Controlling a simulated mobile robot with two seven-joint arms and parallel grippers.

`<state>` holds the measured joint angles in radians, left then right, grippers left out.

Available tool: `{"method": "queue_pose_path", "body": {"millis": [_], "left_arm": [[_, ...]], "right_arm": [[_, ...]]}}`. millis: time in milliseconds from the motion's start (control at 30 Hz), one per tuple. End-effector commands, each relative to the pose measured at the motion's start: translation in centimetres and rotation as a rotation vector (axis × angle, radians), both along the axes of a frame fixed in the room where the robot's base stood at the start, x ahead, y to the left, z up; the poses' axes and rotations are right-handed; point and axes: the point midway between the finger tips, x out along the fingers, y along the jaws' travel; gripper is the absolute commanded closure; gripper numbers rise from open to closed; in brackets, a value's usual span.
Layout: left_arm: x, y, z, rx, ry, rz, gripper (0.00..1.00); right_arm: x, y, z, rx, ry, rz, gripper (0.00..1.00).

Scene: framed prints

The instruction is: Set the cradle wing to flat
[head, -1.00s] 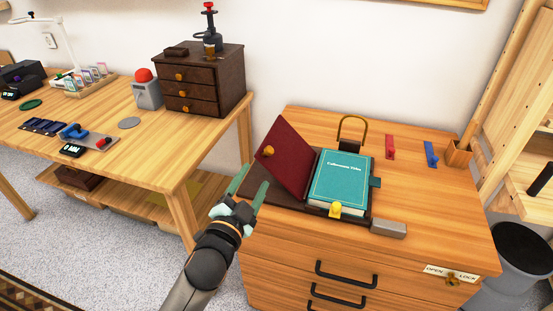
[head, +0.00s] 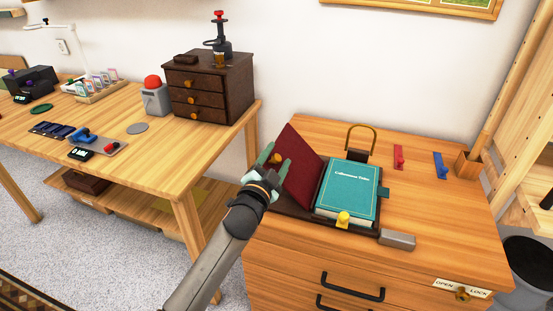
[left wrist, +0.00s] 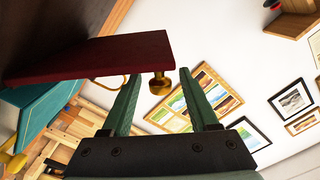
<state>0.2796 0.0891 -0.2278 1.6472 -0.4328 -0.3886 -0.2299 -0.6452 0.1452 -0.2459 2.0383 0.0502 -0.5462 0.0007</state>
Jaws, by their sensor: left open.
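The cradle wing (head: 300,168) is a dark red panel, tilted up on the left side of the book cradle. Its brass knob (head: 276,158) is on the face toward the left. A teal book (head: 348,190) lies on the cradle's right part. My left gripper (head: 273,164) is open at the wing's left face, close around the knob. In the left wrist view the wing (left wrist: 100,57) is seen nearly edge-on, and the knob (left wrist: 160,84) shows between the two open green fingertips (left wrist: 160,76). Contact with the knob cannot be told. My right gripper is out of view.
A grey block (head: 397,240) lies at the cabinet's front edge, beside the cradle. A yellow knob (head: 343,219) is at the book's lower edge. Red (head: 398,157) and blue (head: 440,165) pieces lie behind. A workbench (head: 150,160) with a dark drawer box (head: 210,85) stands left.

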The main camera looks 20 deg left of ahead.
Motion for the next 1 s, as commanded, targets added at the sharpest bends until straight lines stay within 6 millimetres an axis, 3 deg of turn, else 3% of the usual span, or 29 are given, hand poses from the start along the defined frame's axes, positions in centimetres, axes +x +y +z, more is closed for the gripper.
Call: {"method": "queue_pose_path", "body": {"millis": [133, 667, 1000], "left_arm": [[-0.01, -0.01, 0.02, -0.001, 0.0, 0.0, 0.41], [-0.04, 0.0, -0.01, 0.0, 0.0, 0.0, 1.0], [-0.05, -0.01, -0.05, 0.0, 0.001, 0.0, 1.0]], "right_arm": [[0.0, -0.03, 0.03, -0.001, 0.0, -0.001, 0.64], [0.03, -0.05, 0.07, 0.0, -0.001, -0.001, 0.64], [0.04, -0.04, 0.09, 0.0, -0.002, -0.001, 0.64]]}}
